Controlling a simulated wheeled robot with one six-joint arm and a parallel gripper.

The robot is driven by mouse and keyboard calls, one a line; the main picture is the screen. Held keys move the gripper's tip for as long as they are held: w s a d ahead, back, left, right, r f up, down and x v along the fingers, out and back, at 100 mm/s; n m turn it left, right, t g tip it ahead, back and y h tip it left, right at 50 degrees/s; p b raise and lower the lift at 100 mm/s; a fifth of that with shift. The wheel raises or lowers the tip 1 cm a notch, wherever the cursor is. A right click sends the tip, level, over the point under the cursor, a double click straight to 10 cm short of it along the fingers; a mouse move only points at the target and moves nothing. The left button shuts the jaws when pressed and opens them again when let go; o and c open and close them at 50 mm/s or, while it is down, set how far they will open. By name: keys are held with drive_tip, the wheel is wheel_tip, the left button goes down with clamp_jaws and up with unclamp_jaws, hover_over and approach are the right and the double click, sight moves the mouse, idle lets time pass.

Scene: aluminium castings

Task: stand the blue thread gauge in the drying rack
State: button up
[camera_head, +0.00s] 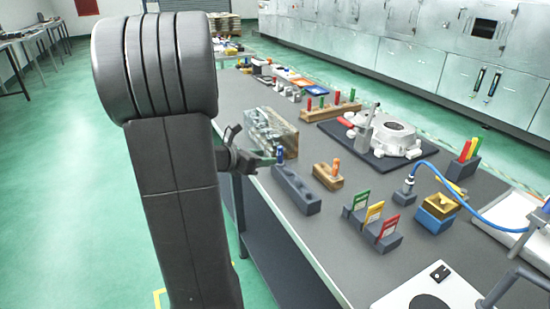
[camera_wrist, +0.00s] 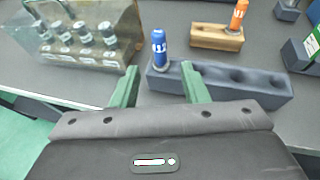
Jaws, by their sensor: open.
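The blue thread gauge (camera_wrist: 159,45) stands upright at the left end of a dark blue-grey block (camera_wrist: 228,88) with a row of hollows; the other hollows look empty. In the head view the gauge (camera_head: 280,155) and the block (camera_head: 297,190) are near the table's left edge. I cannot tell for certain which holder is the drying rack. My gripper (camera_wrist: 160,67) is open and empty, its green fingers spread just in front of the block, with the gauge beyond the gap between them. In the head view my gripper (camera_head: 238,148) is left of the gauge.
A small wooden block (camera_wrist: 216,37) with an orange gauge stands behind. A clear case (camera_wrist: 88,35) with metal pieces is at left. Farther off are a long wooden rack (camera_head: 330,110) and a casting on a dark mat (camera_head: 350,140). Coloured cards in stands (camera_head: 372,225) are at right.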

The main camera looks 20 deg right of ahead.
sight(280, 162)
drive_tip(key=v, duration=0.6)
drive_tip(key=shift+a+r, duration=0.1)
drive_tip(key=x, duration=1.4)
drive_tip(key=shift+s+a+r+p, duration=0.1)
drive_tip(key=shift+r+p, duration=0.1)
drive_tip(key=shift+p, duration=0.2)
drive_tip(key=shift+f, duration=0.2)
